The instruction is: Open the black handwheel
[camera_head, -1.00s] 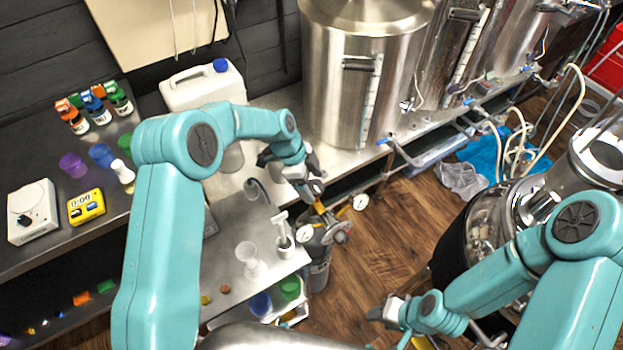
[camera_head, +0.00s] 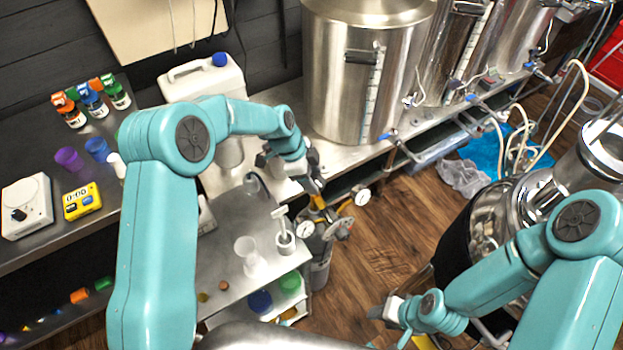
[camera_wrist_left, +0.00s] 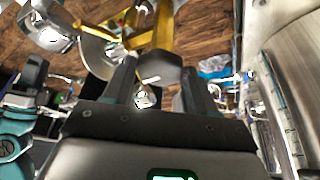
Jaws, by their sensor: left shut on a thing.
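The black handwheel (camera_wrist_left: 158,68) shows in the left wrist view between the two dark fingers of my left gripper (camera_wrist_left: 157,88), which is shut on it. Yellow metal valve parts (camera_wrist_left: 163,35) lie just beyond the wheel. In the head view my left gripper (camera_head: 314,184) is at the top of the grey gas cylinder (camera_head: 320,270), by its brass valve and gauges; the wheel is mostly hidden there by the gripper. My right gripper (camera_head: 385,311) is low at the centre right, away from the cylinder; its jaw opening is unclear.
A round gauge (camera_head: 362,195) sits just right of the valve. A steel bench (camera_head: 225,290) with a funnel and a white cup stands left of the cylinder. A large steel kettle (camera_head: 345,90) stands behind.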

